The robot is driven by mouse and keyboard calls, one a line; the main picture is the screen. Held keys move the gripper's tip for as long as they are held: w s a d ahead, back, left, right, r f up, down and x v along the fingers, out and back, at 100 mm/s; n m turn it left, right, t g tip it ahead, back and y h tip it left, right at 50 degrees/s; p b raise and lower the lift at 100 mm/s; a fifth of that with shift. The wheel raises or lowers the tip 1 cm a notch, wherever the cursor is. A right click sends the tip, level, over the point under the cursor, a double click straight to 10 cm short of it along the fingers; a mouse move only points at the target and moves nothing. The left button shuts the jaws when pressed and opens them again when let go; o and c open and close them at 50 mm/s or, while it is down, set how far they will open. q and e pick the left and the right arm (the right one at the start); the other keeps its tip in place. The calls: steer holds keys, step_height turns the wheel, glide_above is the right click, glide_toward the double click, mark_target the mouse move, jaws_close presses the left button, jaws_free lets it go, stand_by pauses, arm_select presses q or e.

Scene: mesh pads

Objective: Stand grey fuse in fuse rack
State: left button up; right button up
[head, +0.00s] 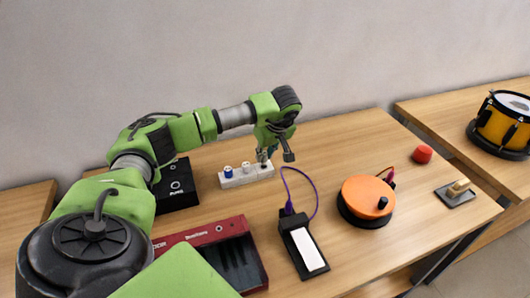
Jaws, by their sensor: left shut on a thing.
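The fuse rack (237,182) is a low white block near the back of the wooden table. A blue-banded fuse (228,171) stands at its left end and a pale fuse (246,167) stands near its middle. My left gripper (271,157) points down over the rack's right end. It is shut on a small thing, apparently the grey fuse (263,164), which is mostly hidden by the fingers. I cannot tell whether that fuse is seated in the rack or just above it. My right gripper is not in view.
A black box (176,193) stands left of the rack. A red case (215,233), a black device with a white panel (303,246) and purple cable, and an orange disc (367,196) are nearer. A red knob (422,154) and a switch plate (456,193) are right.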

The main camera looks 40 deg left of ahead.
mark_target(266, 159)
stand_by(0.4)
arm_select(q)
steer(key=shift+f, duration=0.15)
steer(key=shift+f+b, duration=0.8)
steer(key=shift+f, duration=0.55)
steer(key=o, duration=1)
steer(key=shift+r, duration=0.1)
steer(key=v, duration=1.2)
